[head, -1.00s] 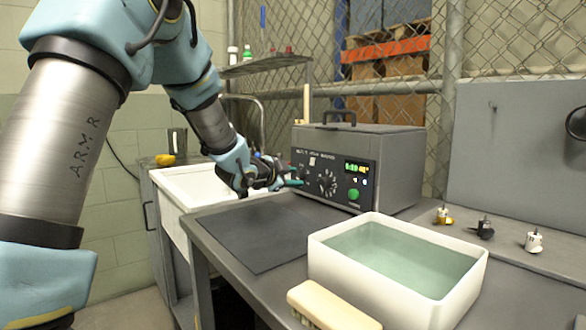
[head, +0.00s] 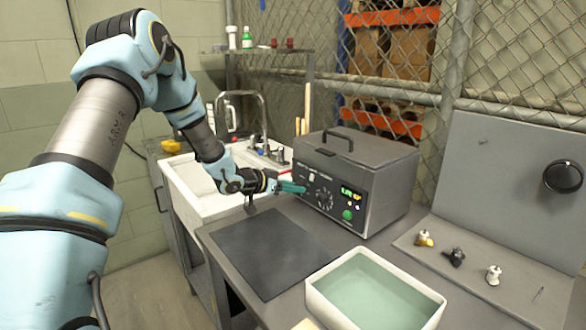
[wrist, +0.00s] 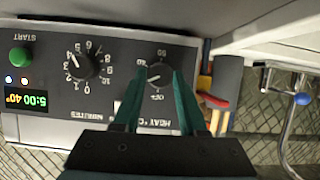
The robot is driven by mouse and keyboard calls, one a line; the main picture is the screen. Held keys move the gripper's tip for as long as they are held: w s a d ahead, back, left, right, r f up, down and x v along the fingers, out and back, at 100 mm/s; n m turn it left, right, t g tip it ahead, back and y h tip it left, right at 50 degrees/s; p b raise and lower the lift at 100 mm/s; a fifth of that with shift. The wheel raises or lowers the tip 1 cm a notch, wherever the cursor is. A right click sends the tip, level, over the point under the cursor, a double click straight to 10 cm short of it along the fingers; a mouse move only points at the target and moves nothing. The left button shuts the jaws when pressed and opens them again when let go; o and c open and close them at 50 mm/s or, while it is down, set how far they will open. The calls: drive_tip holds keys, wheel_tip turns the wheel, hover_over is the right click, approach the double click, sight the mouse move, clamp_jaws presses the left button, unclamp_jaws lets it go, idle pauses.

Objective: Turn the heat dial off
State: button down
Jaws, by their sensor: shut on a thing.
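The heat dial (wrist: 159,76) is a dark round knob on the front panel of the grey ultrasonic washer (head: 371,177). In the wrist view the panel looks upside down, with OFF and number marks around this dial. Its white pointer mark lies on the lower left in that picture, off the OFF mark. My gripper (wrist: 159,84) has its teal fingers on either side of the dial and is shut on it. In the head view my gripper (head: 300,188) is at the left of the panel and hides the dial. The display (wrist: 26,99) reads 5:00 40°.
The minutes dial (wrist: 81,66) and green start button (wrist: 20,57) are beside the heat dial. A white basin of water (head: 317,296) stands in front, right of a dark mat (head: 265,250). A sink (head: 190,180) is at the left.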

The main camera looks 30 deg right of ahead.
drive_tip(key=n+p, duration=0.1)
drive_tip(key=p, duration=0.1)
drive_tip(key=n+g+p, duration=0.1)
drive_tip(key=p, duration=0.1)
drive_tip(key=shift+w+r+g, duration=0.2)
drive_tip(key=shift+r+g, duration=0.1)
drive_tip(key=shift+w+f+n+g+h+p, duration=0.1)
drive_tip(key=shift+f+n+g+h+p, duration=0.25)
drive_tip(key=shift+n+g+p, duration=0.55)
drive_tip(key=n, duration=0.1)
drive_tip(key=n+g+h, duration=0.1)
drive_tip(key=shift+w+f+n, duration=0.15)
drive_tip(key=shift+f+n, duration=0.05)
drive_tip(key=shift+n, duration=0.1)
drive_tip(key=shift+a+n+g+h+b, duration=0.1)
drive_tip(key=shift+n+g+h+b, duration=0.25)
drive_tip(key=shift+n+g+b, duration=0.4)
drive_tip(key=shift+w+n, duration=0.1)
drive_tip(key=shift+n, duration=0.25)
drive_tip(key=shift+c, duration=2.3)
unclamp_jaws()
